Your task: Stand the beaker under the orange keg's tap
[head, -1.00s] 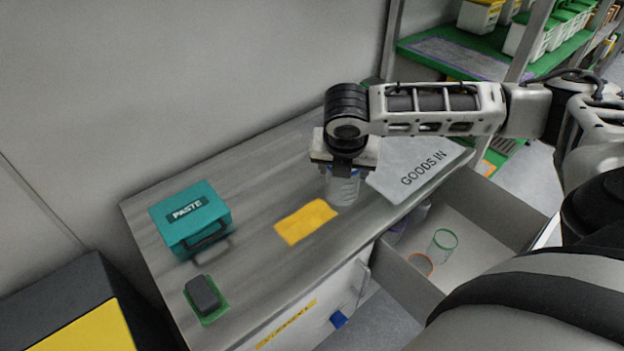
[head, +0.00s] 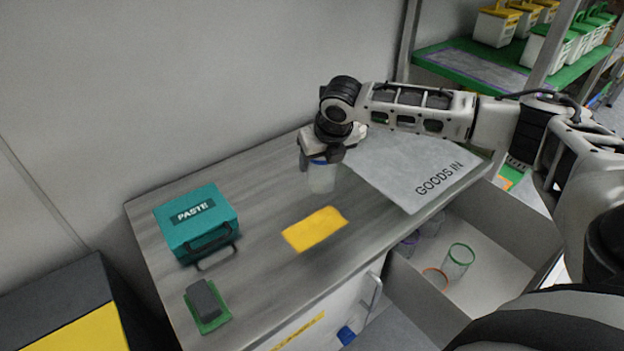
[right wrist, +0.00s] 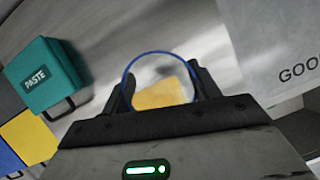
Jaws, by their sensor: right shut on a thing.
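A clear beaker with a blue rim (head: 322,178) is held over the grey worktop in the head view. My right gripper (head: 322,158) is shut on it near the rim. In the right wrist view the blue rim of the beaker (right wrist: 160,54) shows between the fingers of my right gripper (right wrist: 162,92). The yellow cloth shows through the beaker there. Whether its base touches the worktop I cannot tell. No orange keg or tap is in view. My left gripper is not in view.
The worktop holds a teal PASTE case (head: 198,222), a yellow cloth (head: 315,229), a dark block on a green pad (head: 206,304) and a grey GOODS IN mat (head: 410,170). An open drawer (head: 490,255) below holds several clear beakers with coloured rims. Shelving stands behind right.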

